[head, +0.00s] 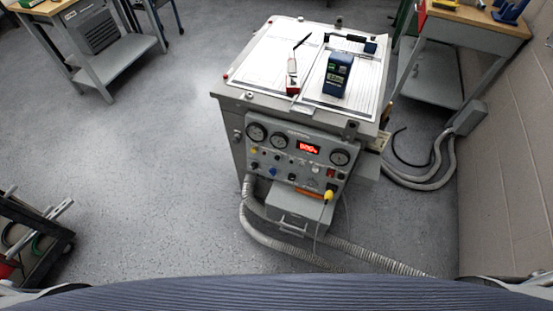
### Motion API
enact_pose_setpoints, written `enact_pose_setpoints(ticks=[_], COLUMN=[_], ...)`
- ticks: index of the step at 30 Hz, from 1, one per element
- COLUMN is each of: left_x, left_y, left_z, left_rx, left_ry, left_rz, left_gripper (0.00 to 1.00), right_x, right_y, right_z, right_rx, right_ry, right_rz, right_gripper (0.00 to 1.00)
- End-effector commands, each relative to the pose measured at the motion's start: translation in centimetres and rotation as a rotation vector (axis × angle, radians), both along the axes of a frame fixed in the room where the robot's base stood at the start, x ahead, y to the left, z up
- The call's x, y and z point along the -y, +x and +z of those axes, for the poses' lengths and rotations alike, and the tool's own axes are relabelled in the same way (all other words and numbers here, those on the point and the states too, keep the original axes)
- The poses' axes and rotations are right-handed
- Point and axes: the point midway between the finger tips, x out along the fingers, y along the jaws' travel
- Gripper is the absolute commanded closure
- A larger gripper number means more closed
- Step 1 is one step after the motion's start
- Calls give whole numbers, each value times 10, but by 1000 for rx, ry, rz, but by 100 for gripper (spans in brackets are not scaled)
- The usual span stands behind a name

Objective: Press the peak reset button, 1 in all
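A grey test bench (240,150) stands right of centre, with a sloped front control panel (262,163). The panel carries round dial gauges (256,132), a lit red digital display (309,148), and several small knobs and buttons. A blue handheld meter (338,74) with a small screen and buttons stands on the bench top. I cannot tell which control is the peak reset button; labels are too small to read. Neither of my grippers is in view.
A red and white device (292,75) with a black probe lies on papers beside the meter. Ribbed hoses (262,238) run from the bench across the floor. A wooden-topped table (480,33) is at right, a cart (25,240) at lower left. Open floor (150,180) lies left.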

Motion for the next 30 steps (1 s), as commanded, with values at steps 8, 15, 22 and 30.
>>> enact_pose_setpoints(ticks=[8,15,22,30], left_x=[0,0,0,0], left_y=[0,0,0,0], left_z=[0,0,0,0], left_rx=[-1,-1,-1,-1], left_ry=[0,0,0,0], left_rz=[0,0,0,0], left_gripper=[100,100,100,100], right_x=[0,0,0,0], right_y=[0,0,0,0], right_z=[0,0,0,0], right_rx=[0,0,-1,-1], right_ry=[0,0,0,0], right_rz=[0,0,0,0], right_gripper=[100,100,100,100])
